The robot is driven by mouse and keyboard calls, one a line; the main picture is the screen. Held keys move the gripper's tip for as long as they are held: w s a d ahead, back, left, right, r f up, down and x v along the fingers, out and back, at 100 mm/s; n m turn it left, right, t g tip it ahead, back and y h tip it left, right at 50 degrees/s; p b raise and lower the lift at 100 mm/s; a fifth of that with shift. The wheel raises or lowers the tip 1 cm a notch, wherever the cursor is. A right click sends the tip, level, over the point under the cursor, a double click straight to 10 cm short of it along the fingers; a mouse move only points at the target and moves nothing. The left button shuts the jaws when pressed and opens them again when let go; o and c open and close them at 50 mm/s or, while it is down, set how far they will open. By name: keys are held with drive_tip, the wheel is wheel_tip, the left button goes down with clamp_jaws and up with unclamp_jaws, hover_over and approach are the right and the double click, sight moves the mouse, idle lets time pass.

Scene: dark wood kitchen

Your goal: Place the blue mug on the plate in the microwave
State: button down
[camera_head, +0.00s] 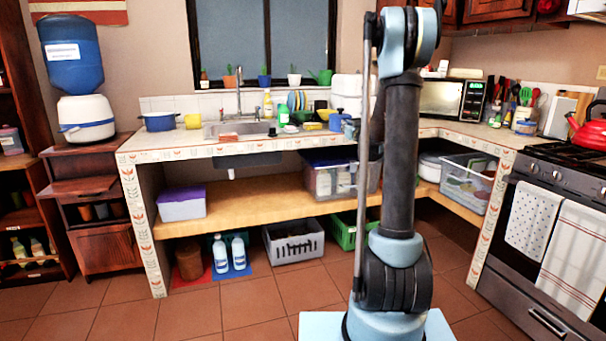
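Small blue items (337,122) stand on the counter right of the sink, close to my arm in the picture. One may be the blue mug, but they are too small to tell. The microwave (455,100) stands on the counter at the back right, with its front facing the room. I cannot make out a plate inside it. My arm stands upright in the foreground and covers part of the counter. A dark part beside the arm (376,140) may belong to my gripper; its fingers cannot be made out.
A blue pot (158,122) and a yellow mug (193,121) stand left of the sink (238,129). The stove (545,210) with a red kettle (590,128) is at right. The floor in front is clear.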

wheel_tip(320, 180, down, 16)
drive_tip(key=w+m+h, duration=0.2)
drive_tip(key=h, duration=0.2)
drive_tip(key=shift+d+m, duration=0.15)
drive_tip(key=shift+m, duration=0.15)
